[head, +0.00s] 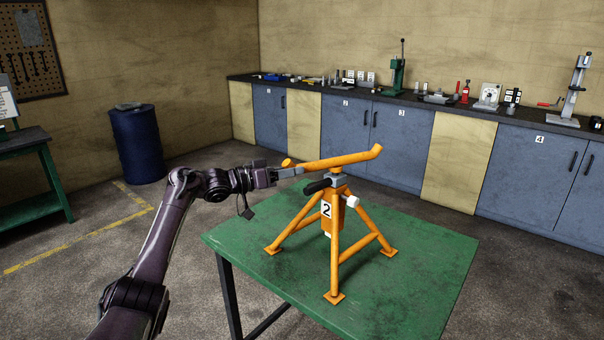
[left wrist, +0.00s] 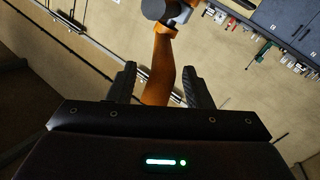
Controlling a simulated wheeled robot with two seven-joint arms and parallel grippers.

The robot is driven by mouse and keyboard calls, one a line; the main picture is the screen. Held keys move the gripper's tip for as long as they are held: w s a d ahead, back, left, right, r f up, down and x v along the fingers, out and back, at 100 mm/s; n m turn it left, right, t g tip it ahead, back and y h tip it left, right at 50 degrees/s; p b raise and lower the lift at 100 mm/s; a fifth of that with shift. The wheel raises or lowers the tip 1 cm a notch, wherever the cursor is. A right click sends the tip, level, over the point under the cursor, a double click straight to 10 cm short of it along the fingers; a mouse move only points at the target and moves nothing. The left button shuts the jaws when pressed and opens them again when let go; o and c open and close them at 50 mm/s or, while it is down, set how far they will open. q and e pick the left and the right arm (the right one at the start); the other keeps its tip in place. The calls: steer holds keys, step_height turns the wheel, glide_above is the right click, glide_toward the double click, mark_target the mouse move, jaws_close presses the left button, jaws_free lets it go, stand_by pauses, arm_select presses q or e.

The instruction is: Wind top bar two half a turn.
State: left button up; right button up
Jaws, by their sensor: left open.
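An orange stand marked "2" (head: 327,215) stands upright on a green table (head: 405,290). Its orange top bar (head: 340,160) lies across the top, with an upturned end at right and another end at left. A black handle (head: 317,186) and a white knob (head: 352,202) are just under the bar. My left gripper (head: 291,172) is at the bar's left end. In the left wrist view the open fingers (left wrist: 160,88) stand either side of the orange bar (left wrist: 161,75), with gaps beside it; the grey head (left wrist: 172,12) is beyond. My right gripper is not in view.
A blue drum (head: 138,145) and a green bench (head: 45,165) stand at left. Blue cabinets (head: 345,122) with a dark worktop carrying several tools line the back wall. The table top around the stand's feet is clear.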

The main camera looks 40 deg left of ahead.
arm_select(q)
steer(key=v, duration=0.3)
steer(key=shift+b, duration=0.35)
